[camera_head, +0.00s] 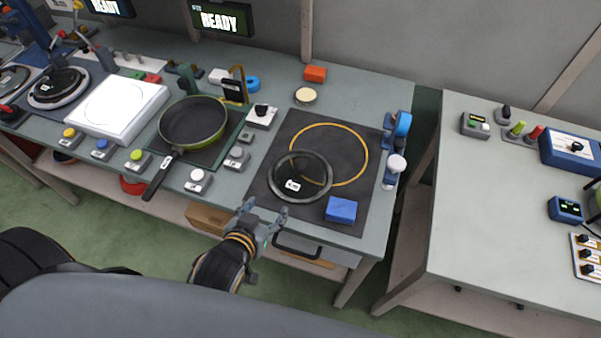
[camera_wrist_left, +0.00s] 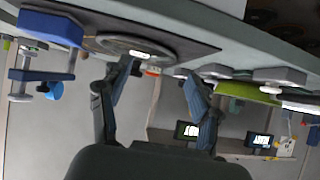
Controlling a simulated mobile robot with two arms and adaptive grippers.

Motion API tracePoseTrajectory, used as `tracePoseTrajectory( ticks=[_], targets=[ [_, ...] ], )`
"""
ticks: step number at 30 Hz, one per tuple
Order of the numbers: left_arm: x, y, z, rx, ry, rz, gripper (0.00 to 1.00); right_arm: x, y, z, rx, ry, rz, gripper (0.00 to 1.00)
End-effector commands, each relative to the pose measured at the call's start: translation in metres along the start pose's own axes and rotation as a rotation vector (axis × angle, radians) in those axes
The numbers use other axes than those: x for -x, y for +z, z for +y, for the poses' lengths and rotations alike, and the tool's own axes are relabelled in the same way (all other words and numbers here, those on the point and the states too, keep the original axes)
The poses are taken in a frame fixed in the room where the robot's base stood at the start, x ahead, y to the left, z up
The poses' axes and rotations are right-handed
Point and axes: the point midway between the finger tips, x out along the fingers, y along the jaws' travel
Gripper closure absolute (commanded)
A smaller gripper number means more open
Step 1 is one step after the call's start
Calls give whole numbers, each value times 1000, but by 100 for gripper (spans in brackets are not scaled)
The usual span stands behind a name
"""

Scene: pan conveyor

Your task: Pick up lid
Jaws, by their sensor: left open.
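The lid (camera_head: 308,176) is round and dark with a grey rim and a small white label. It lies on a dark mat (camera_head: 270,180), partly over the yellow ring outline. It also shows in the left wrist view (camera_wrist_left: 118,44), seen edge-on near the top. My left gripper (camera_head: 264,208) is open and empty at the bench's front edge, just in front and to the left of the lid, apart from it. Its two fingers (camera_wrist_left: 157,72) are spread in the left wrist view. My right gripper is not in view.
A blue block (camera_head: 341,210) sits on the mat right of the lid. A pan (camera_head: 194,122) and several button boxes stand to the left. A blue clamp (camera_head: 402,124) is at the bench's right edge. A drawer handle (camera_head: 297,250) projects below the front edge.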

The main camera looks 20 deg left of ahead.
Motion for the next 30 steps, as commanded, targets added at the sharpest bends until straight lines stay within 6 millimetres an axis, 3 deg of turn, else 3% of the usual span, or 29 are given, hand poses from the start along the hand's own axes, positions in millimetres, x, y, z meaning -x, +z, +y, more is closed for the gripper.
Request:
tracePoseTrajectory(
  ticks=[11, 22, 30],
  targets=[
    [-3, -34, 26, 14, 37, 280, 37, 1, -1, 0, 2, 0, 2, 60],
    [-64, -55, 29, 13, 39, 291, 37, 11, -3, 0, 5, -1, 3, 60],
    [-85, -62, 30, 13, 39, 289, 37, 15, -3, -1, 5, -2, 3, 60]
  ],
)
